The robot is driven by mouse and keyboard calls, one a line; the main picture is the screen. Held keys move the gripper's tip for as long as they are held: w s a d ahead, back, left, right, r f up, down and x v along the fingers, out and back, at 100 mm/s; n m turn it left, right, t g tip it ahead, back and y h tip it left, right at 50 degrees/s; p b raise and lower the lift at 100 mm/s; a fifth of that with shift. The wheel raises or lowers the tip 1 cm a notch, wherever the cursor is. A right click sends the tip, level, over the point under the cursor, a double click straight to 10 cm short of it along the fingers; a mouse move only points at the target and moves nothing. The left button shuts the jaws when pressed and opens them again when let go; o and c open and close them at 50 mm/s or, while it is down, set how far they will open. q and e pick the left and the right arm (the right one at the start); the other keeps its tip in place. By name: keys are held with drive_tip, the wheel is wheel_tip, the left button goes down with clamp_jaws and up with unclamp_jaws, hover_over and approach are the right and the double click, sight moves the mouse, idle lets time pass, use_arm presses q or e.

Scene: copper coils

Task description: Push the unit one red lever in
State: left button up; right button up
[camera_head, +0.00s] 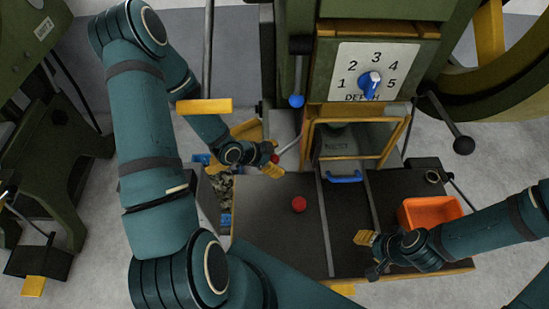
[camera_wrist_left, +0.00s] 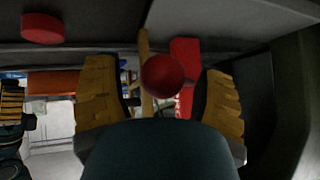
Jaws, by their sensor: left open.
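The red lever's ball knob (camera_head: 274,159) sits at the end of a pale rod on the middle machine, left of its yellow frame. My left gripper (camera_head: 271,157) is open with its fingers around the knob's sides. In the left wrist view, the round red knob (camera_wrist_left: 162,75) lies between the two yellow-padded fingers, with gaps on both sides. Whether anything touches it I cannot tell. My right gripper (camera_head: 369,254) is open and empty over the right part of the dark bench. No unit-one label is readable; the left machine reads "UNIT 2".
A red round piece (camera_head: 299,204) lies on the dark bench (camera_head: 265,225). A blue-knobbed lever (camera_head: 297,101) hangs by the depth dial (camera_head: 369,84). A blue handle (camera_head: 344,177) sits below the yellow frame (camera_head: 308,140). An orange bin (camera_head: 428,211) stands at right.

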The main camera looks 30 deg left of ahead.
use_arm(q)
drive_tip(key=shift+a, duration=0.1)
drive_tip(key=shift+s+a+r, duration=0.1)
drive_tip(key=shift+s+r, duration=0.1)
drive_tip(key=shift+r, duration=0.05)
drive_tip(key=s+a, duration=0.2)
drive_tip(key=s, duration=0.1)
drive_tip(key=s+a, duration=0.5)
drive_tip(key=s, duration=0.2)
drive_tip(key=shift+a+r, duration=0.15)
drive_tip(key=shift+w, duration=0.1)
